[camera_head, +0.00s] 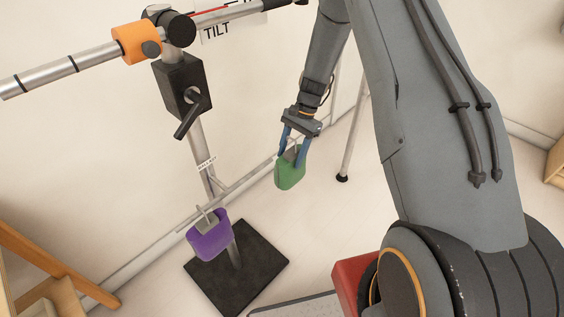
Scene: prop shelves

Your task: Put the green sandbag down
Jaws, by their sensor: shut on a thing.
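The green sandbag (289,174) hangs in the air near the middle of the view. My gripper (294,152) points down and is shut on the top of the green sandbag, with its blue fingers on either side. The sandbag seems clear of the floor, to the right of the stand's pole. A purple sandbag (209,236) hangs by a hook low on the stand, in front of the pole. The underside of the green sandbag is hidden.
The stand (203,150) has a black square base (258,262) and a tilted boom (75,66) with an orange collar (136,43). A thin tripod leg (352,150) stands to the right of my gripper. A wooden frame (40,262) is at lower left. Pale floor (310,235) shows below the green sandbag.

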